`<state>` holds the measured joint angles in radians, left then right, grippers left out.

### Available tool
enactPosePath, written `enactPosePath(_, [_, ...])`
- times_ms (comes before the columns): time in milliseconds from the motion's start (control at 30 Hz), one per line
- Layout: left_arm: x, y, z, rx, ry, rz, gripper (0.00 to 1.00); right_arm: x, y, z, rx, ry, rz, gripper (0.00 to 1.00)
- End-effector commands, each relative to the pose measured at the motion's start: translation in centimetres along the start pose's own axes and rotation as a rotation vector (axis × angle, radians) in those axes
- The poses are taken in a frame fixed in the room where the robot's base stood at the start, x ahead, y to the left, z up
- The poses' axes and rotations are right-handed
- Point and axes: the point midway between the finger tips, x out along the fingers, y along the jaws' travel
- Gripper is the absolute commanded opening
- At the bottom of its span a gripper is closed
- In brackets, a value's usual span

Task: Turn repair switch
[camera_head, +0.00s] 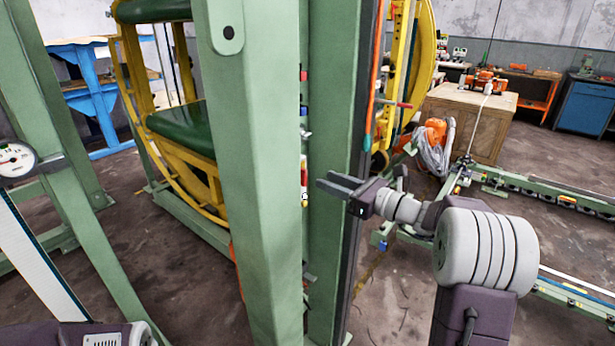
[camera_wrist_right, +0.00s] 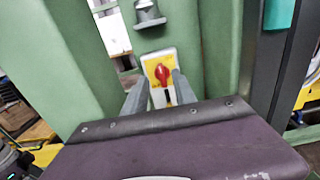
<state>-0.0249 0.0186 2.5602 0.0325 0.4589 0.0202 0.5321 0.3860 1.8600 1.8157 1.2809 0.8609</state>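The repair switch, a red knob (camera_wrist_right: 162,73) on a yellow plate (camera_wrist_right: 152,64), sits on a green post in the right wrist view. My right gripper (camera_wrist_right: 160,79) is open, with one grey finger on each side of the knob as seen from the wrist. Nothing shows between the fingers except the switch beyond them. Whether the fingers touch the switch cannot be told. In the head view my right gripper (camera_head: 334,183) points left at the green post, and the switch face cannot be made out there. My left gripper is out of view.
A wide green post (camera_head: 250,150) stands just left of my right gripper. A grey fitting (camera_wrist_right: 149,14) sticks out above the switch. A yellow ring frame (camera_head: 205,185) stands behind the post. A wooden crate (camera_head: 475,120) stands at back right, with rails (camera_head: 540,190) on the floor.

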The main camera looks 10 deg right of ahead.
Motion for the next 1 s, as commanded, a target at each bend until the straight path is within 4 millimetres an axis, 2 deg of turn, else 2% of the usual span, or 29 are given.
enactPosePath(100, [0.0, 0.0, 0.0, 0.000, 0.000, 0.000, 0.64, 2.7, 0.1, -0.1, -0.001, 0.001, 0.005, 0.33])
enactPosePath(300, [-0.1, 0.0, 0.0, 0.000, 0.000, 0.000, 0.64, 5.7, 0.1, -0.1, -0.001, 0.002, 0.003, 0.33])
enactPosePath(633, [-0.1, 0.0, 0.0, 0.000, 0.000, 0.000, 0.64, 6.3, 0.1, -0.1, -0.001, 0.002, 0.001, 0.33])
enactPosePath(733, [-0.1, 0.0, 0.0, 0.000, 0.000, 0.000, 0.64, 6.3, 0.1, -0.1, -0.001, 0.002, 0.001, 0.05])
enactPosePath(767, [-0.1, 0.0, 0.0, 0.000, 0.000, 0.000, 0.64, 6.3, 0.1, -0.1, -0.001, 0.002, 0.001, 0.00])
enactPosePath(1000, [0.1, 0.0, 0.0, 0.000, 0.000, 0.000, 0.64, 6.3, 0.1, -0.1, -0.007, 0.002, 0.001, 0.00])
